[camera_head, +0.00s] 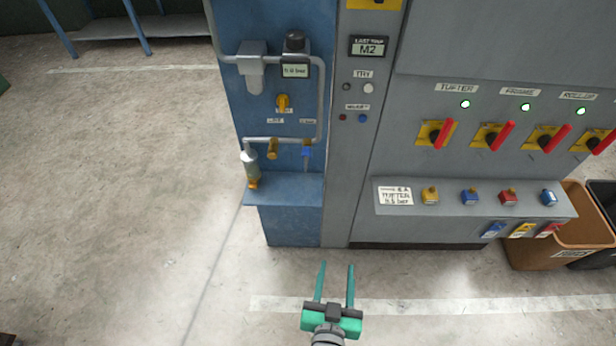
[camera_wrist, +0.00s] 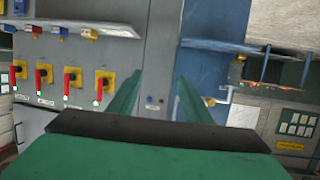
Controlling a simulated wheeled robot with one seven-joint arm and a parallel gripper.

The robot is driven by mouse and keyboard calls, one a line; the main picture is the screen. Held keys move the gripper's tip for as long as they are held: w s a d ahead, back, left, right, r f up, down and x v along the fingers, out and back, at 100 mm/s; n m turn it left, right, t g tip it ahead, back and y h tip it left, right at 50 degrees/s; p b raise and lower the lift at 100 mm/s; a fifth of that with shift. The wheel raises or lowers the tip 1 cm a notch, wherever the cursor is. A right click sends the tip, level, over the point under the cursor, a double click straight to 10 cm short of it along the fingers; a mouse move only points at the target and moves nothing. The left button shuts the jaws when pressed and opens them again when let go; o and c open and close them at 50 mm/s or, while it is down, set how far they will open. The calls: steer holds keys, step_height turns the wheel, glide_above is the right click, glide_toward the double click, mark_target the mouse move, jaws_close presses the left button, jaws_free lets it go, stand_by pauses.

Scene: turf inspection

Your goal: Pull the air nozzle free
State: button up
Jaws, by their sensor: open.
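On the blue panel (camera_head: 270,110), a silver cylinder with an orange lower end (camera_head: 250,167) hangs from the left end of the lower grey pipe (camera_head: 290,140). It looks like the air nozzle, but it is small and I cannot be sure. Its orange end is just above or on the small blue shelf (camera_head: 290,190). A brass valve (camera_head: 272,148) and a small blue fitting (camera_head: 306,150) sit along the same pipe. My gripper (camera_head: 337,265) is open and empty, in front of the cabinet and well apart from the nozzle. The wrist view (camera_wrist: 160,78) shows the fingers spread.
The grey cabinet (camera_head: 480,60) to the right carries red-handled switches (camera_head: 438,132) and a ledge with several coloured blocks (camera_head: 470,196). A brown bin (camera_head: 560,232) stands at the far right. The floor (camera_head: 130,200) to the left is clear.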

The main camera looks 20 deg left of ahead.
steer(key=w+a+r+y, duration=0.1)
steer(key=w+a+r, duration=0.2)
steer(key=w, duration=0.3)
steer(key=w+a+r, duration=0.3)
steer(key=w, duration=0.3)
steer(key=g+y, duration=0.2)
glide_toward(307, 158)
steer(key=shift+n, duration=0.3)
steer(key=x, duration=0.9)
steer(key=shift+w+a+f, duration=0.1)
steer(key=shift+w, duration=0.15)
jaws_close()
